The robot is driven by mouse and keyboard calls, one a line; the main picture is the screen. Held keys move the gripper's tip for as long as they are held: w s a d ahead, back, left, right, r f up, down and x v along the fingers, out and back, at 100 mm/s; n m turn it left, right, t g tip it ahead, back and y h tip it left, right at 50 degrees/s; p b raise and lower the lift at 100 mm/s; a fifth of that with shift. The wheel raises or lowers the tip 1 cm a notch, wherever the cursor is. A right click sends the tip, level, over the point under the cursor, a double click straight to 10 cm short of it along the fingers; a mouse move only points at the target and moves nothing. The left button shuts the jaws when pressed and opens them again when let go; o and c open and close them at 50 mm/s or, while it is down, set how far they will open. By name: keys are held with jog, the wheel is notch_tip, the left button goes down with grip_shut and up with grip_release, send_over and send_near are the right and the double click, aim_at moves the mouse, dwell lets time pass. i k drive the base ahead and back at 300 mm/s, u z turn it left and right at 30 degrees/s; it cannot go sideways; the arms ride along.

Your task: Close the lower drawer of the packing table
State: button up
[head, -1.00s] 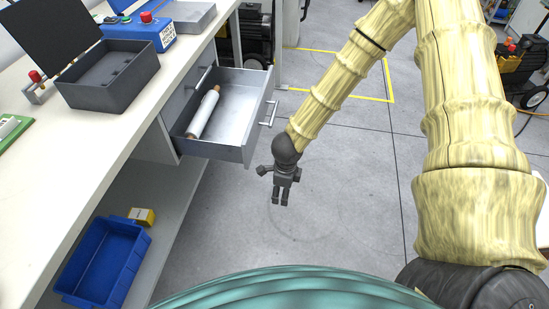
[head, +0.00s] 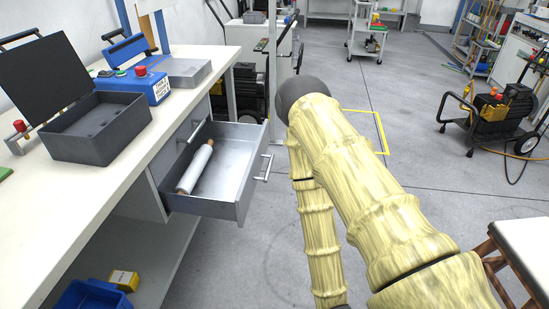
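The lower drawer (head: 205,207) of the packing table (head: 95,190) is pulled out, with its grey metal inside exposed. A white roll (head: 196,167) with brown ends lies in it. The drawer's bar handle (head: 265,167) is on its outer front, facing right. Above it, another handle (head: 190,131) sits on an upper drawer that looks shut. My pale yellow arm stands to the right of the open drawer, apart from it in the picture. My gripper is outside the head view, below the bottom edge, so its state is hidden.
A dark open case (head: 98,128) and a blue box (head: 143,88) with a red button stand on the tabletop. A blue bin (head: 90,297) and a yellow box (head: 124,279) are on the shelf below. A stool (head: 520,245) stands at right.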

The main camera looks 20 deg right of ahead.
aim_at(225, 189)
jog(key=z, duration=0.5)
jog(key=i, duration=1)
jog(key=u, duration=0.7)
jog(key=k, duration=0.65)
jog(key=z, duration=0.5)
jog(key=i, duration=0.5)
jog(key=z, duration=0.05)
